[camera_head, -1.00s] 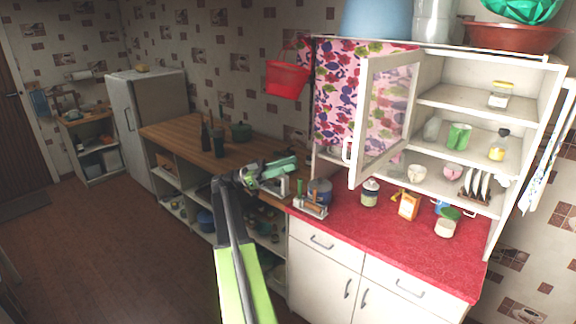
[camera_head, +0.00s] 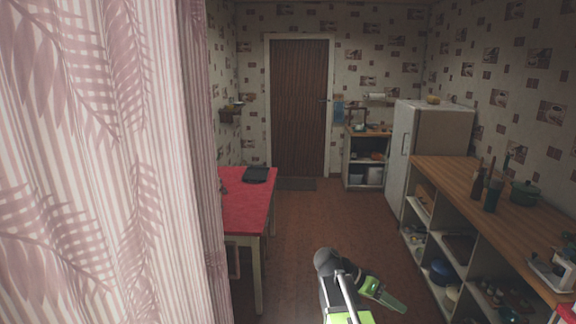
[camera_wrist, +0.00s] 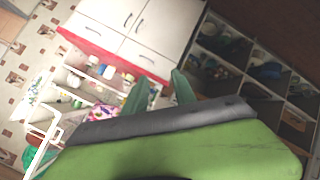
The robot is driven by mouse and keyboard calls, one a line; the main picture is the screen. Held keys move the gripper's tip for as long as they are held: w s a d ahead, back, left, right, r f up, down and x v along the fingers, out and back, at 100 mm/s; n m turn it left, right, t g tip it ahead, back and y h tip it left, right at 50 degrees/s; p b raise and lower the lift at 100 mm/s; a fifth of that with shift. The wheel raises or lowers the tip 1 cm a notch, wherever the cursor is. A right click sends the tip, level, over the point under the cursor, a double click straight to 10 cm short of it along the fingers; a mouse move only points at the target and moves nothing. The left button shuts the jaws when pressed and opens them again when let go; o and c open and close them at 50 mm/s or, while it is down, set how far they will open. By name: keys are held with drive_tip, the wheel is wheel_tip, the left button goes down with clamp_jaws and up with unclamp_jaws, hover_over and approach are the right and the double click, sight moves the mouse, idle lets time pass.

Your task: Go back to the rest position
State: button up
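My gripper (camera_head: 398,304) is low in the head view, right of centre, held over the brown floor. Its green fingers point down to the right. In the wrist view the two green fingers (camera_wrist: 159,76) stand apart with a gap between their tips, and I see nothing held in it. The wrist view looks tilted toward the white cupboard (camera_wrist: 150,28) and the open shelf unit.
A pink-striped curtain (camera_head: 110,160) fills the left. A red-topped table (camera_head: 240,205) stands beside it. A wooden counter (camera_head: 500,205) over open shelves and a fridge (camera_head: 425,150) line the right. The floor (camera_head: 310,225) toward the brown door (camera_head: 300,105) is clear.

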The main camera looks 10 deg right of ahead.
drive_tip(key=a+f+n+t+y, duration=0.1)
drive_tip(key=a+f+n+y, duration=0.2)
drive_tip(key=a, duration=0.5)
drive_tip(key=a+f+n+t+y, duration=0.1)
drive_tip(key=a+f+n+y, duration=0.3)
drive_tip(key=a, duration=0.4)
drive_tip(key=a+f+n+t+y, duration=0.2)
drive_tip(key=a+f+n+y, duration=0.1)
drive_tip(key=a+n, duration=0.3)
drive_tip(key=shift+s+a+f, duration=0.35)
drive_tip(key=shift+a+f, duration=0.3)
drive_tip(key=shift+a, duration=0.4)
